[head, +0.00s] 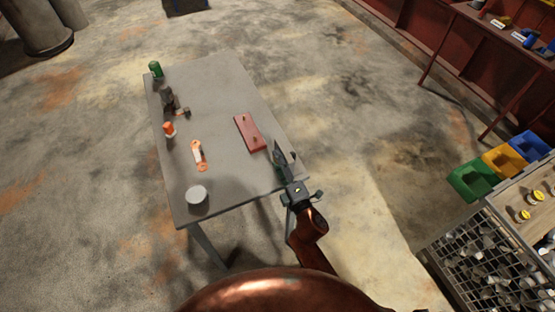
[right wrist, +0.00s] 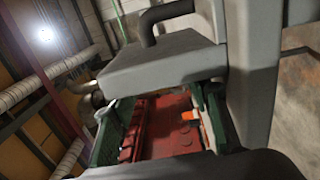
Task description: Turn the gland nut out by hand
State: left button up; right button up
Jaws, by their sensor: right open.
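My right gripper (head: 284,155) is over the right edge of the grey table in the head view, beside a flat red plate, with nothing seen held. Its green-lined fingers (right wrist: 162,122) stand apart in the right wrist view, with red surfaces and a small orange thing showing beyond the gap. A dark grey fitting (head: 169,100) stands near the table's left edge, well away from the gripper. I cannot make out a gland nut on it at this size. My left gripper is not in view.
The table (head: 222,84) also bears the red plate (head: 244,125), a green can (head: 155,69), an orange-capped bottle (head: 169,130), an orange-and-white item (head: 199,155) and a grey round tin (head: 197,195). Coloured bins (head: 472,180) and a wire rack (head: 480,265) stand at right. Open floor surrounds the table.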

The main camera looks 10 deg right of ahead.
jog(key=shift+w+a, duration=0.25)
jog(key=shift+w, duration=0.4)
jog(key=shift+c, duration=0.7)
